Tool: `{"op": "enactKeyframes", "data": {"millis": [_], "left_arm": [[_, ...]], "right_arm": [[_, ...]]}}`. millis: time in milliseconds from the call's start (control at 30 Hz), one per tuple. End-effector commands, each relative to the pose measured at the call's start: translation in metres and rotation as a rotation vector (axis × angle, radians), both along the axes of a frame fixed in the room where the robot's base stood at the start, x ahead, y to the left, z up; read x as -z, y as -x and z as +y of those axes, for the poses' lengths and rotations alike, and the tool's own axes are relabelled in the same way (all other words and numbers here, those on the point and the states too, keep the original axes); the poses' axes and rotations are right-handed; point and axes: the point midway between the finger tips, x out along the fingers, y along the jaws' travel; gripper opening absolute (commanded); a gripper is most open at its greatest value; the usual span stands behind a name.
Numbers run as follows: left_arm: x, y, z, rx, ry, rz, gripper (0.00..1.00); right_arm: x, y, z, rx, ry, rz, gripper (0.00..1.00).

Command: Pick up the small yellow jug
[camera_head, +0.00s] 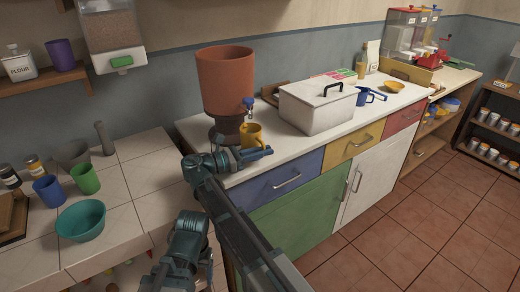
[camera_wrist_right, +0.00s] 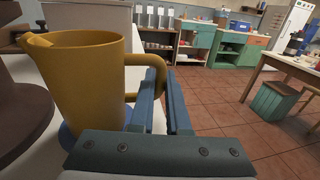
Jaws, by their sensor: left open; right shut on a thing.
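The small yellow jug (camera_head: 252,135) is upright at the near left of the white counter, beside the big terracotta dispenser. In the right wrist view the jug (camera_wrist_right: 85,85) fills the left side, its spout to the left and its handle toward my fingers. My right gripper (camera_head: 265,152) is shut on the jug's handle; its two fingers (camera_wrist_right: 165,100) lie either side of the handle. I cannot tell whether the jug's base touches the counter. My left gripper (camera_head: 155,283) is open at the bottom edge of the head view, mostly cut off, away from the jug.
The terracotta dispenser (camera_head: 225,80) with a blue tap stands right behind the jug. A white lidded box (camera_head: 317,105) is to its right. A tiled counter (camera_head: 125,215) at left holds a teal bowl (camera_head: 81,221), a green cup (camera_head: 85,178) and a blue cup (camera_head: 48,190).

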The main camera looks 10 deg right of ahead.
Motion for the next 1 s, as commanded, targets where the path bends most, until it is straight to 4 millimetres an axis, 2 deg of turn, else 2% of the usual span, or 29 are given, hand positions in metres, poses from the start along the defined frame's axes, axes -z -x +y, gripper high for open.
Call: {"op": "enactKeyframes", "data": {"millis": [367, 567, 1000], "left_arm": [[-0.017, 0.0, 0.0, 0.0, 0.0, 0.0, 0.71], [-0.014, 0.0, 0.0, 0.0, 0.0, 0.0, 0.71], [-0.014, 0.0, 0.0, 0.0, 0.0, 0.0, 0.71]], "right_arm": [[-0.017, 0.004, -0.001, 0.0, 0.001, -0.001, 0.0], [-0.015, 0.042, -0.015, 0.001, 0.001, -0.001, 0.0], [-0.015, 0.148, -0.054, 0.001, 0.001, -0.001, 0.0]]}}
